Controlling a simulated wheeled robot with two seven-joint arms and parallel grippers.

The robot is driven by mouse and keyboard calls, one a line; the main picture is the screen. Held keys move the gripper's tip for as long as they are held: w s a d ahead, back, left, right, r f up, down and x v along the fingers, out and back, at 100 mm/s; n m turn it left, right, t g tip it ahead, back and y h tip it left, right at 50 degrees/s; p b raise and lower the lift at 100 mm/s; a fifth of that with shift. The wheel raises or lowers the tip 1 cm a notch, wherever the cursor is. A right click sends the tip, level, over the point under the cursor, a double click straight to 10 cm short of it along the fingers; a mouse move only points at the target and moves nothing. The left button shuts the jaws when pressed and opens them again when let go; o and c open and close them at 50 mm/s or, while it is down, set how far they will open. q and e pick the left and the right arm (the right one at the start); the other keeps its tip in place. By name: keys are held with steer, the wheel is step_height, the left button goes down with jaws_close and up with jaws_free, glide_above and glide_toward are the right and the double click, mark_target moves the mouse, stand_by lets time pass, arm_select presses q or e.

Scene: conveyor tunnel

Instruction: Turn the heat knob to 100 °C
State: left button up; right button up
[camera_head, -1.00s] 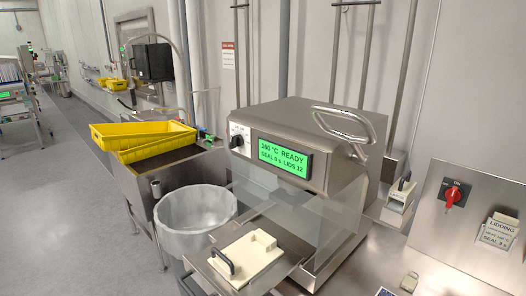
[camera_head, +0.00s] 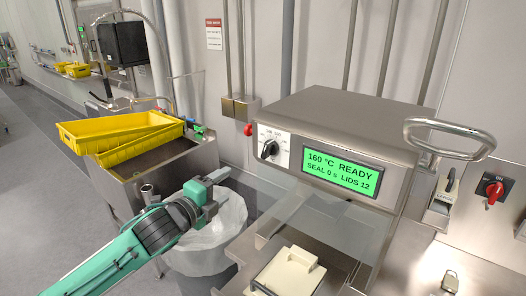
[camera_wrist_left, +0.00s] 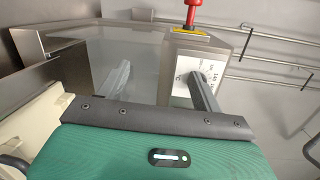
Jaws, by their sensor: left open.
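The heat knob (camera_head: 269,149) is a black knob on a white dial plate (camera_head: 283,155), at the left of the machine's front. The green display (camera_head: 340,173) reads 160 °C READY, SEAL 0 s, LIDS 12. My left gripper (camera_head: 223,173) is open and empty, left of and below the knob, apart from it. In the left wrist view the gripper's two fingers (camera_wrist_left: 159,72) stand apart, and the right finger overlaps the white dial plate (camera_wrist_left: 189,72). The knob itself cannot be made out there. My right gripper is not in view.
A red button (camera_head: 248,130) sticks out at the machine's left side. A clear guard (camera_head: 345,228) hangs below the display. A lined bin (camera_head: 212,250) stands under my left arm. Yellow crates (camera_head: 120,128) lie on the sink at left. A metal handle (camera_head: 450,124) juts out at right.

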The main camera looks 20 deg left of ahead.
arm_select(q)
steer(key=s+d+r+m+h, duration=0.2)
steer(key=s+d+r+m, duration=0.2)
steer(key=s+r, duration=0.25)
steer(key=p, duration=0.2)
glide_toward(264, 152)
steer(key=w, duration=0.2)
steer(key=shift+t, duration=0.3)
steer(key=x, duration=0.2)
steer(key=p+x, duration=0.1)
steer(key=x, duration=0.1)
steer(key=p+x, duration=0.1)
steer(key=x, duration=0.1)
steer(key=shift+w+d+f, duration=0.25)
steer(key=shift+d, duration=0.25)
steer(key=shift+w+d, duration=0.2)
steer(key=shift+w, duration=0.2)
arm_select(e)
step_height(264, 152, up, 4)
steer(key=shift+w+r, duration=0.15)
steer(key=shift+r, duration=0.05)
arm_select(q)
steer(key=c, duration=1)
arm_select(e)
steer(key=shift+a, duration=0.15)
